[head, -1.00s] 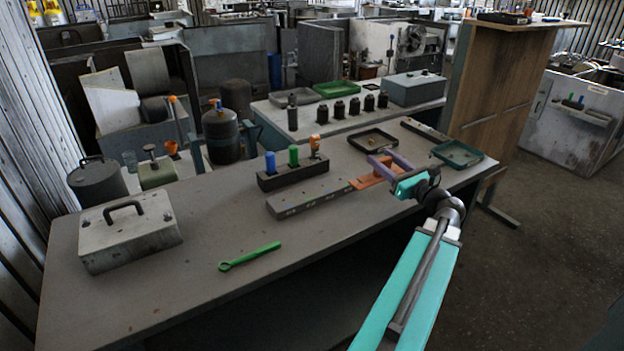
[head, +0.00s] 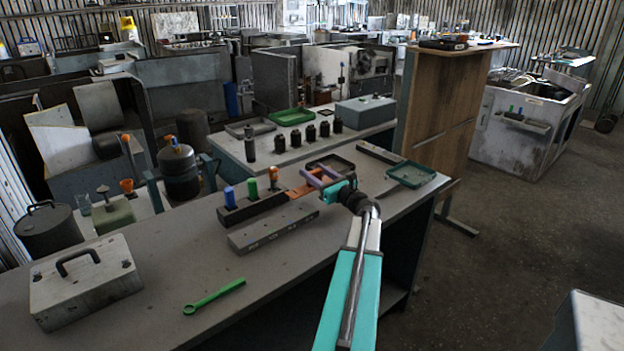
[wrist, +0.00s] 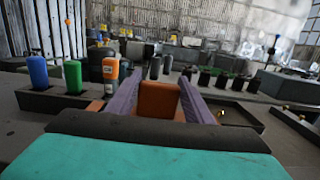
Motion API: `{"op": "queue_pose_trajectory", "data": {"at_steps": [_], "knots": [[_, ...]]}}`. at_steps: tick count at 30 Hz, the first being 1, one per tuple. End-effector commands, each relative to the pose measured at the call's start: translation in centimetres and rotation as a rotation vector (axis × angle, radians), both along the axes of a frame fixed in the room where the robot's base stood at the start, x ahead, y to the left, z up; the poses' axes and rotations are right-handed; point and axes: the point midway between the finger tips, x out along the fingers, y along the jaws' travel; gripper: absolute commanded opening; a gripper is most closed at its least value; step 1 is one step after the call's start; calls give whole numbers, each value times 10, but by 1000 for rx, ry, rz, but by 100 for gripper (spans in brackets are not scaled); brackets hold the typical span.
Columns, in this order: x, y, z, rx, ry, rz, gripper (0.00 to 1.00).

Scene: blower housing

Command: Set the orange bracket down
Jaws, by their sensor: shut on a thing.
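The orange bracket (head: 299,189) is at my gripper (head: 318,177), just right of the dark block with coloured handles and behind the right end of the grey bar. In the wrist view an upright orange part of the bracket (wrist: 158,100) stands between the two purple fingers of my gripper (wrist: 160,95), which are shut on it. Another bit of orange shows left of the left finger. The bracket is low over the bench (head: 180,262); I cannot tell whether its underside touches. My gripper hides part of it.
The dark block (head: 252,206) holds blue, green and orange-white handles. The grey bar (head: 272,229) lies in front of it. A dark tray (head: 331,165) is behind my gripper, a green tray (head: 411,174) to the right. A green wrench (head: 214,296) and grey case (head: 85,280) are front left.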

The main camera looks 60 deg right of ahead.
Motion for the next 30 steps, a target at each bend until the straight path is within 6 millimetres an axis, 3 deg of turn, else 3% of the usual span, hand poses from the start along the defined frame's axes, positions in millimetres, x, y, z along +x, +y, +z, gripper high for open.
{"op": "queue_pose_trajectory", "data": {"at_steps": [5, 17, 30], "knots": [[12, -5, 0, 0, -1, 1, 0], [12, -4, -2, 0, -1, 1, 0], [13, -3, -34, 1, 0, 3, 0]]}}
